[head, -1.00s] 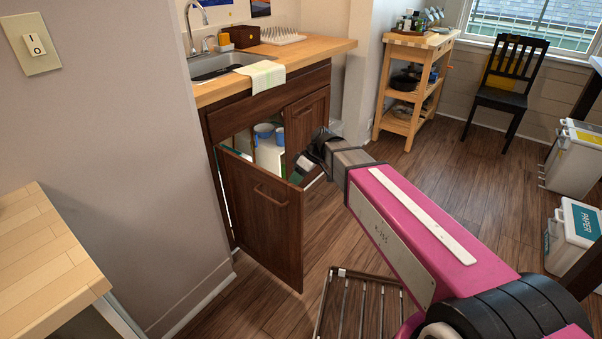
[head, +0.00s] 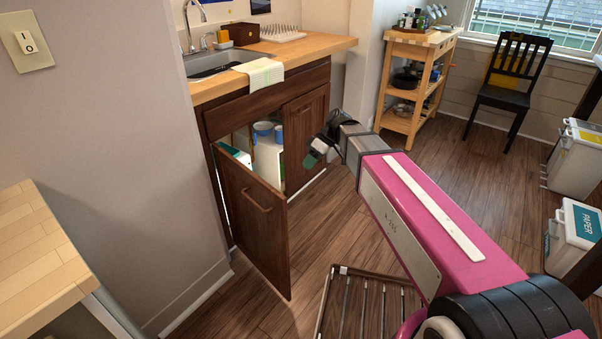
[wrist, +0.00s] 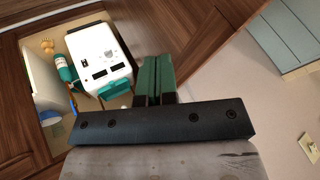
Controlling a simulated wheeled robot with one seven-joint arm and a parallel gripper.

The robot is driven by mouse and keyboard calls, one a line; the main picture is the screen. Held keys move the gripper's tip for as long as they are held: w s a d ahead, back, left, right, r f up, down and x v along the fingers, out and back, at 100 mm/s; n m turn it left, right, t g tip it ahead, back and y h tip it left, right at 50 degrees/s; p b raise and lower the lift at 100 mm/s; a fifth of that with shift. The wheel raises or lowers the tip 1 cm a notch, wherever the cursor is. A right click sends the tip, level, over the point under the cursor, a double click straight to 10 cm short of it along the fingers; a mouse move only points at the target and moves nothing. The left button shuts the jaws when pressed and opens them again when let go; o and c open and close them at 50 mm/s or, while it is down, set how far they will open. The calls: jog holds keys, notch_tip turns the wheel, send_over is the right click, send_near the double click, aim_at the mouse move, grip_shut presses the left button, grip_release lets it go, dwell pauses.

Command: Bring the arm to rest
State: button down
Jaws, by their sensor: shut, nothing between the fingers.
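My gripper (head: 317,152) is out in front of the sink cabinet (head: 300,140), just right of its open left door (head: 258,225). In the wrist view my gripper (wrist: 153,65) shows its green fingers pressed together, with nothing between them. The arm reaches from the lower right of the head view and is still extended toward the cabinet. In the wrist view, a white and teal box-like item (wrist: 102,62) and a teal bottle (wrist: 64,70) stand inside the cabinet, past the fingers.
A slatted wooden rack (head: 365,305) stands low in front of me. A wooden worktop (head: 40,245) is at the left. A wooden cart (head: 412,80), a black chair (head: 510,85) and a paper bin (head: 572,235) stand to the right. Floor between cabinet and cart is clear.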

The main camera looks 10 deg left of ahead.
jog(key=s+d+f+m+t+h, duration=0.1)
jog(key=d+f+m, duration=0.3)
jog(key=d, duration=0.8)
jog(key=s+d+f+m+t+h, duration=0.2)
jog(key=d+f+m, duration=0.3)
jog(key=d, duration=0.8)
jog(key=s+d+f+m+t+h, duration=0.1)
jog(key=d+f+m+h, duration=0.2)
jog(key=d, duration=1)
notch_tip(320, 180, down, 2)
jog(key=m, duration=0.4)
jog(key=shift+s+f+t, duration=0.15)
jog(key=shift+s+t, duration=0.15)
jog(key=shift+a, duration=0.1)
